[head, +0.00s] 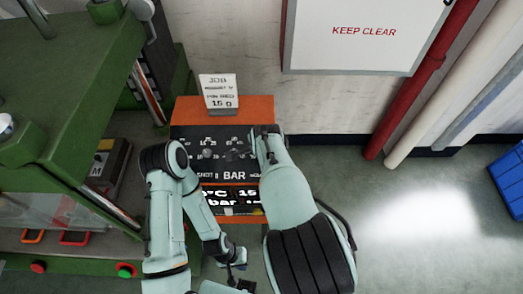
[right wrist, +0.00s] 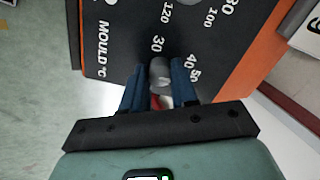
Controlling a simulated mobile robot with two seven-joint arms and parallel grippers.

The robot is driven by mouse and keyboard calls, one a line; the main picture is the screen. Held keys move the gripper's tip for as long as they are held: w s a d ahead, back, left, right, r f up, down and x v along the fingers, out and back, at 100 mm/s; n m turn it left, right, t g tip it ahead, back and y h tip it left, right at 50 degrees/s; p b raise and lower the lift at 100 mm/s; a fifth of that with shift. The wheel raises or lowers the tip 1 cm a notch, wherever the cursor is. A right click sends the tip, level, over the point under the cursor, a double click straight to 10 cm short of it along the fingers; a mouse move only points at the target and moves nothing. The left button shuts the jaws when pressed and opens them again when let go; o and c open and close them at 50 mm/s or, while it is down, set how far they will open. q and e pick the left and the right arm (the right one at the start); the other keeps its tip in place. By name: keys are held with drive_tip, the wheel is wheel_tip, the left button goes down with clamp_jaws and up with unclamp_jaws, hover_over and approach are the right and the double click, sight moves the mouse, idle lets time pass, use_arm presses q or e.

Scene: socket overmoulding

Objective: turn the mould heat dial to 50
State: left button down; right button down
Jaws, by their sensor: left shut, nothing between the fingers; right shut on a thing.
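The mould heat dial is a small grey knob (right wrist: 160,73) on a black panel marked "MOULD °C" in the right wrist view. Numbers such as 30, 40 and 50 are printed near it. My right gripper (right wrist: 159,88) is shut on the knob, with a blue finger on each side. A red patch shows between the fingers; I cannot read the dial's setting. In the head view my right arm hides much of the panel's right side. My left gripper (head: 237,264) is shut and empty, low in front of the console.
The orange console (head: 245,108) carries the black panel and a lit display (head: 222,199). A job card (head: 218,92) stands on top. A green machine (head: 60,90) stands at the left. Red and white pipes run up the wall at right. The floor at right is clear around a blue crate (head: 510,180).

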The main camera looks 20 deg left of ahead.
drive_tip(key=c, duration=0.9)
unclamp_jaws()
drive_tip(key=shift+o, duration=0.2)
drive_tip(key=v, duration=1.3)
drive_tip(key=shift+r, duration=0.15)
